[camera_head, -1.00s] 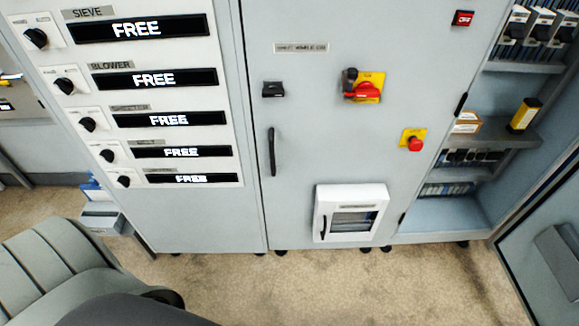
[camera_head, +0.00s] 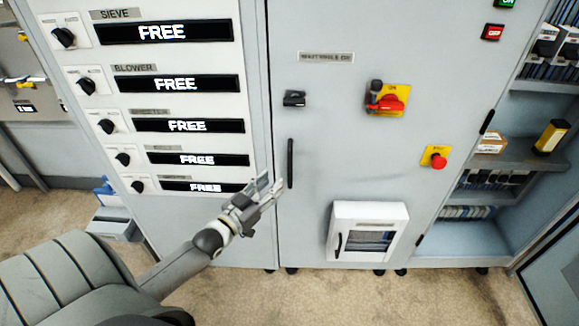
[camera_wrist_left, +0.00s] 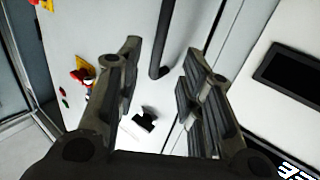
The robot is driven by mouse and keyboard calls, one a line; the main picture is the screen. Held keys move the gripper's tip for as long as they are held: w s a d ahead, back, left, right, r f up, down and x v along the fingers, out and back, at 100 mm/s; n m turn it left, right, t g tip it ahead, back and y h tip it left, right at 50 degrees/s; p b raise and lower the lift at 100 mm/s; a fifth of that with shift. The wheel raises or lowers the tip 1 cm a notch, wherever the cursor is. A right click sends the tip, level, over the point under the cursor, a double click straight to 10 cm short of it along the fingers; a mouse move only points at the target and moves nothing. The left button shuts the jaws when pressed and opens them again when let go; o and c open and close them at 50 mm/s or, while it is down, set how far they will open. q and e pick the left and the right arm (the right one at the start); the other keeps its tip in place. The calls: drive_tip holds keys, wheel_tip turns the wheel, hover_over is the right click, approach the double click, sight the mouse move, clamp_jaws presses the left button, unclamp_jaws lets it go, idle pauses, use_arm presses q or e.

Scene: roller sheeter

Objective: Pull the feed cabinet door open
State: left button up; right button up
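The closed grey cabinet door (camera_head: 345,175) in the middle of the head view has a black vertical bar handle (camera_head: 290,163) at its left edge. The handle also shows in the left wrist view (camera_wrist_left: 168,40), lined up with the gap between my fingers. My left gripper (camera_head: 275,186) is open, just left of the handle's lower end. In the left wrist view its two fingers (camera_wrist_left: 161,58) stand wide apart with nothing gripped. I cannot tell how far the fingertips are from the handle. My right gripper is not in view.
A panel with several FREE displays (camera_head: 190,125) stands left of the door. A red rotary switch (camera_head: 388,100), a red stop button (camera_head: 438,160) and a white windowed box (camera_head: 368,232) project from the door. Open shelves (camera_head: 500,185) are at right. The floor (camera_head: 330,295) in front is clear.

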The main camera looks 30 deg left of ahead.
sight(289, 167)
use_arm(q)
drive_tip(key=w, duration=1)
drive_tip(key=shift+d+p, duration=0.15)
drive_tip(key=shift+p, duration=0.25)
clamp_jaws()
